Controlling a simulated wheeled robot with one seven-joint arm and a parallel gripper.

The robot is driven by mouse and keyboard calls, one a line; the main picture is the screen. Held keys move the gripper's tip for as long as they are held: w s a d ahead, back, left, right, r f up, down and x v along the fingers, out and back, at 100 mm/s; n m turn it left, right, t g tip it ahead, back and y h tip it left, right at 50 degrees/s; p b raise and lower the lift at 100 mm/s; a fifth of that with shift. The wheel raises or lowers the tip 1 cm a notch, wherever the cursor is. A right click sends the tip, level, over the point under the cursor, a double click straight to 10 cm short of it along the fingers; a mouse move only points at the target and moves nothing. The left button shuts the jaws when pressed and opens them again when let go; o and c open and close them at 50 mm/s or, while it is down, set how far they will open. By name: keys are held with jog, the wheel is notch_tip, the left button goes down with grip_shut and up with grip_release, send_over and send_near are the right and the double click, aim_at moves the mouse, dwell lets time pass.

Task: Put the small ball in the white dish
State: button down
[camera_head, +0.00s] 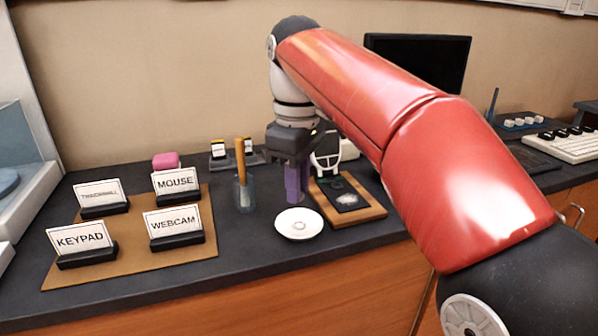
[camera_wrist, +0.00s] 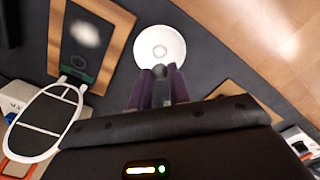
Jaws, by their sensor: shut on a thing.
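The white dish (camera_head: 291,232) lies on the dark counter, a round plate with a small ring mark at its centre. It also shows in the wrist view (camera_wrist: 147,36), just beyond my fingertips. My gripper (camera_head: 294,197) points down with purple fingers, close behind the dish in the head view. In the wrist view my gripper (camera_wrist: 159,75) is shut on a small dark grey rounded thing, seemingly the small ball (camera_wrist: 159,71). The fingers hide most of it, and it cannot be made out in the head view.
A wooden board (camera_head: 371,212) with a black pad sits right of the dish. A glass jar (camera_head: 244,197) with a wooden-handled tool stands to its left. Label cards stand on a brown mat (camera_head: 130,262) further left. Bare counter lies in front of the dish.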

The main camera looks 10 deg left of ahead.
aim_at(300, 226)
notch_tip(300, 226, down, 3)
jog(key=b, duration=0.3)
jog(key=shift+f, duration=0.65)
jog(key=shift+d+r, duration=0.15)
dwell(0.3)
jog(key=shift+f+p, duration=0.35)
jog(key=shift+f, duration=0.05)
dwell(1.2)
jog(key=c, duration=0.8)
grip_release()
jog(key=shift+c, duration=0.2)
